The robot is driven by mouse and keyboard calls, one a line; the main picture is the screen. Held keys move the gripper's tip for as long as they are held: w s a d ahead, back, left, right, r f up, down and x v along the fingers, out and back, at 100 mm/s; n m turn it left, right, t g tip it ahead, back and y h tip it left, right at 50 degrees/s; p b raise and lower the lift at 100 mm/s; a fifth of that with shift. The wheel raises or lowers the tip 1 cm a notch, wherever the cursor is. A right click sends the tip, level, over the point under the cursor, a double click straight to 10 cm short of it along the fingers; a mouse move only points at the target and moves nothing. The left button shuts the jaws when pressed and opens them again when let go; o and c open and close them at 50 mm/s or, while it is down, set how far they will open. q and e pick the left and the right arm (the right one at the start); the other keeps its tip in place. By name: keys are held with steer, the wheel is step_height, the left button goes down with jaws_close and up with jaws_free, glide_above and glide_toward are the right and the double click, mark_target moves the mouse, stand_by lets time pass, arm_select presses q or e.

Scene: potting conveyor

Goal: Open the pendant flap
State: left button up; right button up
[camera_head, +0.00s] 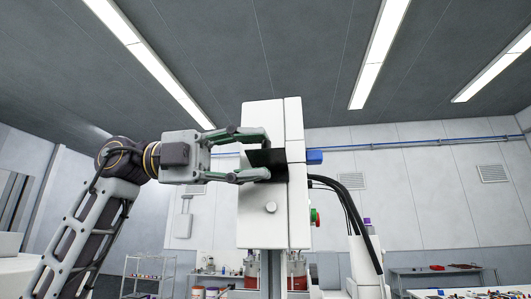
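A tall white box (260,225) stands upright in the middle of the view, with a round knob on its front. A small black flap (267,158) is on the box's front, in the upper half, and looks tilted. My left gripper (264,158) reaches in from the left at the flap's height. Its two fingers are apart, one above the flap and one below it. I cannot tell whether either finger touches the flap. Part of the flap and the box front is hidden behind the fingers. My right gripper is not in view.
A blue part (314,157) and a red-and-green button unit (315,216) stick out on the box's right side. Black cables (345,195) curve down to the right. A wire shelf (148,272) and a table (435,275) stand farther back.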

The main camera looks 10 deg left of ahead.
arm_select(q)
steer(key=a, duration=0.9)
steer(key=shift+a, duration=0.25)
